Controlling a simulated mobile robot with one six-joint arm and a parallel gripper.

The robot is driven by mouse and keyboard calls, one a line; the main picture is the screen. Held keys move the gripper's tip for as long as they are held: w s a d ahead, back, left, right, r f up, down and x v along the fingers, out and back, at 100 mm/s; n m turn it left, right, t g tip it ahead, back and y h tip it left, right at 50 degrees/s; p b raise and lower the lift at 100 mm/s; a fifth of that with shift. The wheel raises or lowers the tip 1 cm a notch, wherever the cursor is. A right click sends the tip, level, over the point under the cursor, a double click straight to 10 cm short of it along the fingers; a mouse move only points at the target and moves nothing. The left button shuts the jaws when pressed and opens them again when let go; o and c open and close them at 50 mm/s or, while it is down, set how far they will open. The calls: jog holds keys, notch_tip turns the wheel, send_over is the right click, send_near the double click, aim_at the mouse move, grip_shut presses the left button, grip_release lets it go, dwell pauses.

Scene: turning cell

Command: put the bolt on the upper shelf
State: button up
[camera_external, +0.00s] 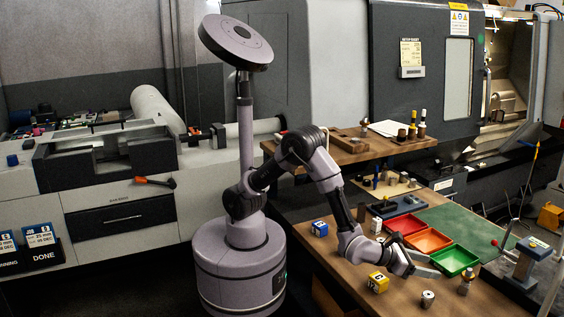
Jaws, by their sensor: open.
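The upper shelf (375,153) is a raised wooden board behind the workbench (340,268). My gripper (427,267) is open, low over the front of the bench, beside the green tray and right of a yellow block. A small metal piece (466,282) stands upright just right of my gripper; it may be the bolt, but it is too small to tell. A short silver cylinder (428,298) stands in front of my gripper. Nothing is clearly visible between the fingers.
Red (405,225), orange (428,241) and green (454,259) trays run diagonally beside a green mat (470,228). A yellow block (378,282) and blue block (319,228) sit on the bench. The shelf holds a paper and several small holders. A stand (530,262) rises at right.

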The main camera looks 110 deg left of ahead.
aim_at(467, 279)
jog(key=b+x, duration=0.2)
jog(key=x, duration=0.9)
jog(key=shift+w+a+f, duration=0.2)
jog(key=shift+a+f, duration=0.05)
jog(key=shift+a, duration=0.05)
jog(key=w+f, duration=0.1)
jog(key=w+b, duration=0.1)
jog(key=w+a+f+b, duration=0.1)
jog(key=shift+w+f, duration=0.3)
jog(key=shift+w, duration=0.1)
jog(key=shift+w+a, duration=0.15)
jog(key=shift+w, duration=0.15)
jog(key=shift+s+r, duration=0.1)
grip_shut()
